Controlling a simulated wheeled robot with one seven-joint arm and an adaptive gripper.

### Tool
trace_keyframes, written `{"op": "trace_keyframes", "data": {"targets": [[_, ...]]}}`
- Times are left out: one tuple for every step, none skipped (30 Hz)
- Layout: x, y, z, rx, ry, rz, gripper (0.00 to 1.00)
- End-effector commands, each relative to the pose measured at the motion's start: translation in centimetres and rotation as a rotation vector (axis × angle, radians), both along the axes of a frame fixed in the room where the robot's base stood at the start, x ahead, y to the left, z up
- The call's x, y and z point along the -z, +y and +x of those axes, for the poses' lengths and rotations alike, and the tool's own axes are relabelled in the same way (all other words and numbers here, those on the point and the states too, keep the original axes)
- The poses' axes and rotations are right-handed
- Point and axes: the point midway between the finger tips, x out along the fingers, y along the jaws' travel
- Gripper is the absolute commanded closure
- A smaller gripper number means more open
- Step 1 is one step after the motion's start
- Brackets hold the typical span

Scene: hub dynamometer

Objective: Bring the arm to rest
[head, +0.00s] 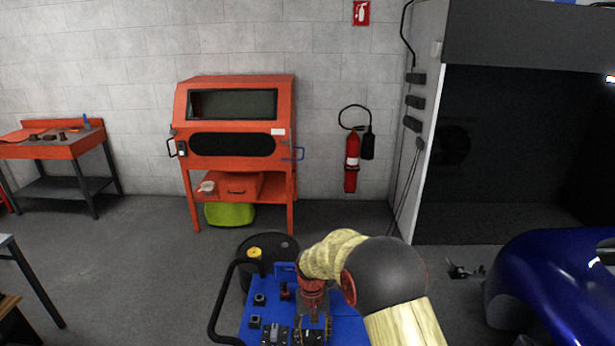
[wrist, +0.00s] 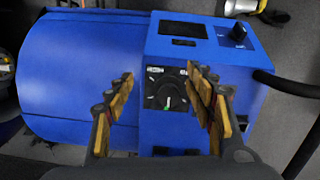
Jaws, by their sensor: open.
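My arm reaches forward and down in the head view, bent at a dark rounded joint. My gripper (head: 313,318) is over a blue unit (head: 262,330) with knobs and fittings on top. In the wrist view my gripper (wrist: 160,76) is open, its two fingers wide apart with nothing between them.
A black tubular handle (head: 222,300) rises at the unit's left. A dark drum (head: 283,245) stands behind it. An orange cabinet (head: 233,112) and a fire extinguisher (head: 352,160) are at the wall. A glossy blue body (head: 550,280) is at right.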

Motion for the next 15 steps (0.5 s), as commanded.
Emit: {"op": "trace_keyframes", "data": {"targets": [[-1.5,-0.6,-1.1,-0.012,-0.001,0.003,0.45],[-2.1,-0.9,-1.7,-0.017,0.0,0.003,0.45],[-2.9,-1.4,-2.5,-0.024,0.0,0.004,0.45],[-3.5,-1.7,-3.1,-0.029,0.0,0.005,0.45],[-4.2,-2.1,-3.7,-0.034,-0.002,0.006,0.45],[-5.1,-2.6,-4.6,-0.039,-0.004,0.008,0.45],[-5.9,-3.0,-5.2,-0.041,-0.008,0.01,0.45],[-6.7,-3.4,-5.9,-0.045,-0.013,0.012,0.45],[-7.8,-4.0,-6.9,-0.049,-0.02,0.015,0.45],[-8.7,-4.5,-7.6,-0.05,-0.026,0.016,0.45],[-9.5,-5.0,-8.4,-0.052,-0.034,0.019,0.45],[-10.6,-5.6,-9.4,-0.055,-0.045,0.022,0.45],[-11.4,-6.1,-10.3,-0.056,-0.053,0.025,0.45],[-12.2,-6.6,-11.0,-0.057,-0.062,0.027,0.45],[-13.2,-7.2,-12.1,-0.058,-0.075,0.03,0.45]]}}
